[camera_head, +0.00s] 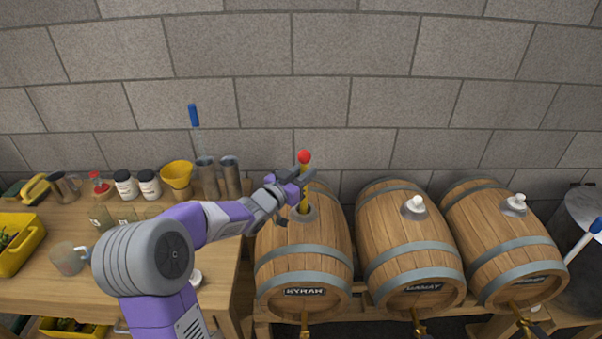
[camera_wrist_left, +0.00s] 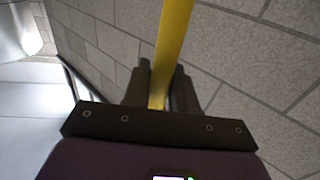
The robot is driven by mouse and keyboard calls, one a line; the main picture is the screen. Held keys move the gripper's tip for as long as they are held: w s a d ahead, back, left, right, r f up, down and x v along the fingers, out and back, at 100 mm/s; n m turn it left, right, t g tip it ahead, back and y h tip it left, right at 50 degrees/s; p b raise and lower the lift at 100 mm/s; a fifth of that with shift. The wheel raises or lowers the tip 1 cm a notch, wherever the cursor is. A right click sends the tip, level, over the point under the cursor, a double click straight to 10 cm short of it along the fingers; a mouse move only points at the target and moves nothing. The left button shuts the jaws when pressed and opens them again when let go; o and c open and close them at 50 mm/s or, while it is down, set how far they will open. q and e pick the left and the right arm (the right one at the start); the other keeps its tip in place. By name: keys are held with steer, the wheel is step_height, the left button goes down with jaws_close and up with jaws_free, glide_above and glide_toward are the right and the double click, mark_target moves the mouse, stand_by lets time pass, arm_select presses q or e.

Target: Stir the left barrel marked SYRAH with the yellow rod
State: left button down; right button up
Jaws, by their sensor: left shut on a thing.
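The yellow rod (camera_head: 303,200) with a red ball on its top stands about upright over the bung hole of the left barrel (camera_head: 284,256), marked SYRAH. Its lower end is out of sight, and it appears to be inside the hole. My left gripper (camera_head: 301,184) is shut on the rod below the red ball, just above the barrel. In the left wrist view the yellow rod (camera_wrist_left: 172,45) runs between the two dark fingers (camera_wrist_left: 160,95). My right gripper is in neither view.
Two more barrels (camera_head: 390,235) (camera_head: 482,225) with white bungs stand to the right, the nearer one marked GAMAY. A wooden table (camera_head: 215,265) at left holds a yellow funnel (camera_head: 177,173), jars (camera_head: 126,185), metal cylinders (camera_head: 230,177) and a mug (camera_head: 68,259). A block wall stands close behind.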

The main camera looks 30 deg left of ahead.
arm_select(q)
step_height(320, 180, up, 25)
steer(key=p, duration=2)
